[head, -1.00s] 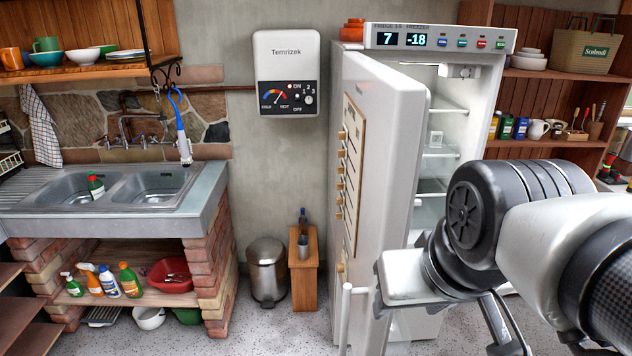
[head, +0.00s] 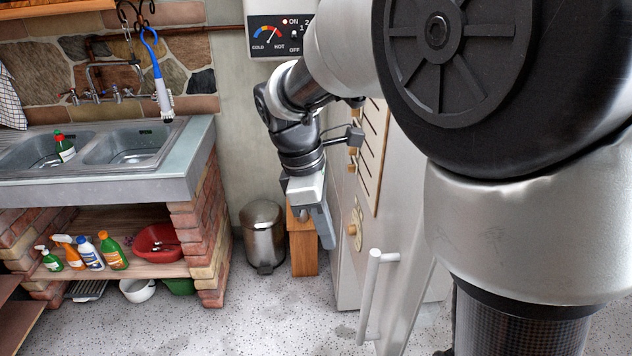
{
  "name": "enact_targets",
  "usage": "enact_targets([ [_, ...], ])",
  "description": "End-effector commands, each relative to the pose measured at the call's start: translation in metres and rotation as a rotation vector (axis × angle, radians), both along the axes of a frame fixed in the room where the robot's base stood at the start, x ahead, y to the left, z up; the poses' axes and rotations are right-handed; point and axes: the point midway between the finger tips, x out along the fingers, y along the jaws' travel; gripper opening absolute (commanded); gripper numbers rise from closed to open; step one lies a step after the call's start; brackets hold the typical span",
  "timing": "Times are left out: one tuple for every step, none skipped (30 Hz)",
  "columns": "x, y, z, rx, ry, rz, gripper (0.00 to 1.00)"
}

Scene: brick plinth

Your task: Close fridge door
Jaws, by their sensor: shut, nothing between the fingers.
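My gripper (head: 322,232) points down to the left of the outer face, in front of the wooden stand. It is shut and empty. A gap to the door cannot be judged. My arm covers the upper door and the fridge interior, so how far the door stands open is hard to tell.
A steel bin (head: 263,238) and a wooden stand (head: 303,255) are behind my gripper. The brick sink counter (head: 200,185) is on the left, with bottles and a red basin (head: 160,241) on its shelf. The speckled floor (head: 270,315) in front is clear.

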Motion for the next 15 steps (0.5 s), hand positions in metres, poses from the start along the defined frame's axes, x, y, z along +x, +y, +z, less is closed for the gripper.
enact_targets([
  [-0.002,-0.002,-0.010,-0.001,0.004,0.000,0.00],
  [-0.002,-0.004,-0.016,-0.002,0.005,0.000,0.00],
  [-0.002,-0.006,-0.025,-0.002,0.005,-0.001,0.00],
  [-0.003,-0.007,-0.031,-0.002,0.005,-0.001,0.00],
  [-0.003,-0.009,-0.038,-0.002,0.005,-0.001,0.00],
  [-0.003,-0.011,-0.046,-0.002,0.005,-0.001,0.00],
  [-0.004,-0.013,-0.053,-0.002,0.005,-0.001,0.00],
  [-0.004,-0.014,-0.059,-0.002,0.005,-0.001,0.00],
  [-0.004,-0.016,-0.067,-0.002,0.005,-0.002,0.00],
  [-0.004,-0.018,-0.073,-0.001,0.004,-0.002,0.00],
  [-0.005,-0.019,-0.079,-0.001,0.005,-0.002,0.00],
  [-0.005,-0.021,-0.086,-0.001,0.004,-0.002,0.00],
  [-0.005,-0.028,-0.082,0.001,0.000,-0.006,0.00],
  [-0.006,-0.033,-0.081,0.001,0.000,-0.007,0.00],
  [-0.007,-0.039,-0.081,0.002,-0.001,-0.005,0.00],
])
